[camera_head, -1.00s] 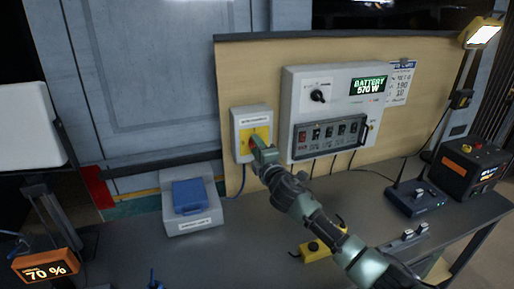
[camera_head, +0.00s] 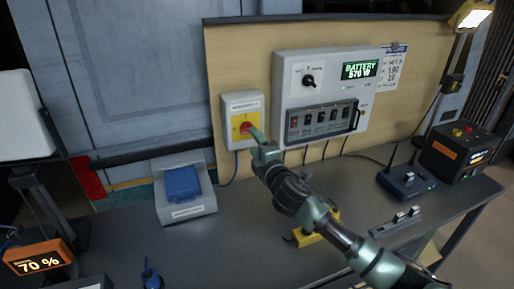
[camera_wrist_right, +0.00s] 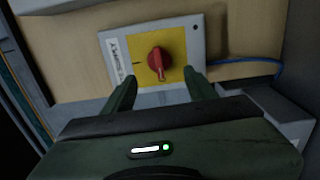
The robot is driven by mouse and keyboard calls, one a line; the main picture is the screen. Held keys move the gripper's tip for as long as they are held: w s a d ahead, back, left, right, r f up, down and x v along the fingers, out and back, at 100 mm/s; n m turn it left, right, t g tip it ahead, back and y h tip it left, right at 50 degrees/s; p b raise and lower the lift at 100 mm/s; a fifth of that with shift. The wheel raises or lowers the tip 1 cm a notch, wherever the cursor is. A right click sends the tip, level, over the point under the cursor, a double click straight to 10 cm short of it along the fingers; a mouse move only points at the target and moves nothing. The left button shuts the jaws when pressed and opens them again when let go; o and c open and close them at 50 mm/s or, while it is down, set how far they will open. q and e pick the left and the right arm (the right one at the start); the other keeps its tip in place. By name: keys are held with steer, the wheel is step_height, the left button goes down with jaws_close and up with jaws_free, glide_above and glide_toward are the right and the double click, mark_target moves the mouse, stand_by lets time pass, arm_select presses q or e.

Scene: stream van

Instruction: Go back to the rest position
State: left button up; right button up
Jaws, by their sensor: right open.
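My right gripper (camera_head: 258,142) is in front of the red rotary knob (camera_head: 245,127) on the yellow plate of a white switch box (camera_head: 243,104). In the right wrist view its two fingers (camera_wrist_right: 160,90) are apart, with the red knob (camera_wrist_right: 158,62) visible beyond them and nothing held between them. The knob's pointed end faces down in that view. The fingers appear clear of the knob. My left gripper is not in view.
A grey panel with a battery display (camera_head: 360,70) and a row of switches (camera_head: 320,121) stands on the board. On the table (camera_head: 250,235) are a box with a blue lid (camera_head: 183,184), a yellow item (camera_head: 312,233), a router-like device (camera_head: 407,181), a black power unit (camera_head: 459,152) and a 70 % display (camera_head: 38,258).

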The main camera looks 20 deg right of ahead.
steer(key=shift+s, duration=0.75)
